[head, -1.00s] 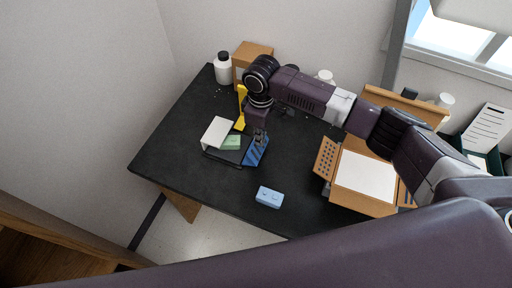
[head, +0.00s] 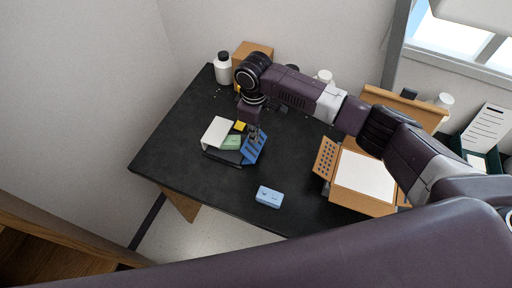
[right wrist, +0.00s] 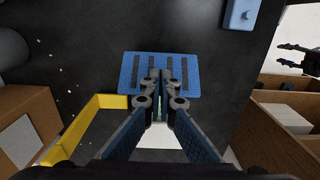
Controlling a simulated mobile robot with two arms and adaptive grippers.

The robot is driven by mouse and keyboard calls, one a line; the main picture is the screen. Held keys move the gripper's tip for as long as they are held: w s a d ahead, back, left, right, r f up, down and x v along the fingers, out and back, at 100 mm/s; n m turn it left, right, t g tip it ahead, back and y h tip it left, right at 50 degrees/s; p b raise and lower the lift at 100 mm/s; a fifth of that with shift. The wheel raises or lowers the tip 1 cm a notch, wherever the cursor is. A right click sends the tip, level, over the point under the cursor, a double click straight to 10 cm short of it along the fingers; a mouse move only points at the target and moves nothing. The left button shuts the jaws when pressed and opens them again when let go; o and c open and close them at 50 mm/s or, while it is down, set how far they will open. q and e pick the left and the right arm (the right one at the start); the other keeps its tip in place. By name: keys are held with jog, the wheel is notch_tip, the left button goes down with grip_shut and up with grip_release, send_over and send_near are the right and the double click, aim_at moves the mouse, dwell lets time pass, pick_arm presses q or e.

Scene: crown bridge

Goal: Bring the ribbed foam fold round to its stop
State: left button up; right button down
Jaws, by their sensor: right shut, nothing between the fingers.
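The ribbed foam fold is a blue panel (head: 254,150) with dark ribs, at the right side of a small black base (head: 222,157) in the head view. It looks tilted up. It fills the middle of the right wrist view (right wrist: 193,88). A white panel (head: 216,131), a green pad (head: 231,142) and a yellow piece (head: 239,126) belong to the same group; my arm hides part of the yellow piece. My right gripper (head: 254,138) is shut and empty, fingertips (right wrist: 160,76) over the blue panel; I cannot tell whether they touch.
A light blue block (head: 269,197) lies near the table's front edge. An open cardboard box (head: 327,158) stands to the right. A white bottle (head: 223,70) and a smaller cardboard box (head: 250,50) stand at the back. The table's left front is clear.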

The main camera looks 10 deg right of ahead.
jog(key=shift+w+a, duration=0.3)
jog(key=shift+a, duration=0.3)
jog(key=shift+w+a, duration=0.45)
jog(key=shift+a, duration=0.1)
jog(key=shift+a+f+b, duration=0.1)
jog(key=shift+b, duration=0.25)
jog(key=shift+w+a+f+b, duration=0.25)
jog(key=shift+w+a+b, duration=0.05)
jog(key=shift+w+a, duration=0.2)
dwell(0.4)
